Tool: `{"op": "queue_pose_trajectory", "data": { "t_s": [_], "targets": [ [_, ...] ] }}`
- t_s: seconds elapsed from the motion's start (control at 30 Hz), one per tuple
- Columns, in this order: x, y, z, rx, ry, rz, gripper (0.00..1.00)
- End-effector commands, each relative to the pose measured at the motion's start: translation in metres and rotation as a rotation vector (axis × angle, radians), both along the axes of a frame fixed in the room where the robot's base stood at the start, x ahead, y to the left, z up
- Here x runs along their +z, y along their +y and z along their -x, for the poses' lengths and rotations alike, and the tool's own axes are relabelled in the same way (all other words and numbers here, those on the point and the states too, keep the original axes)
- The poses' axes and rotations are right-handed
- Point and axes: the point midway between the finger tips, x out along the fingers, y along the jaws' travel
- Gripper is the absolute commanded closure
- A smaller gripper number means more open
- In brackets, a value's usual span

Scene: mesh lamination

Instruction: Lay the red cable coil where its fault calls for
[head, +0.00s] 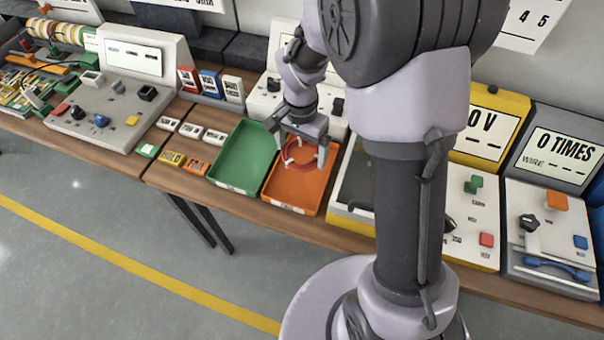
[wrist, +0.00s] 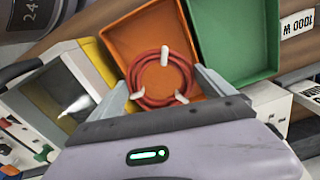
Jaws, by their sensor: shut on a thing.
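The red cable coil (wrist: 147,68) is a ring with white ties, seen in the wrist view over the orange tray (wrist: 125,30). My gripper (wrist: 166,88) is shut on the coil, with a finger at each side of it. In the head view my gripper (head: 304,146) points down over the orange tray (head: 290,196), and the coil (head: 288,158) shows between its fingers. I cannot tell whether the coil touches the tray floor. The green tray (head: 243,160) is empty and stands directly left of the orange one.
Labelled small blocks (head: 171,158) lie left of the green tray. Red, blue and white boxes (head: 210,83) stand behind. A yellow-framed instrument (head: 352,190) stands close right of the orange tray. Further right are a tester reading "0 V" (head: 487,130) and another reading "0 TIMES" (head: 562,155).

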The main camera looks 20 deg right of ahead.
Motion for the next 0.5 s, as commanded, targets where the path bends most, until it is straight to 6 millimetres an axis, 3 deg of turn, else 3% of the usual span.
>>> {"op": "queue_pose_trajectory", "data": {
  "t_s": [0.1,0.33,0.5],
  "targets": [
    [-0.033,0.0,0.001,-0.001,0.003,0.0,0.58],
    [-0.079,0.0,0.0,0.0,0.002,-0.001,0.58],
    [-0.08,0.0,0.0,0.0,-0.001,0.0,0.58]
  ]
}}
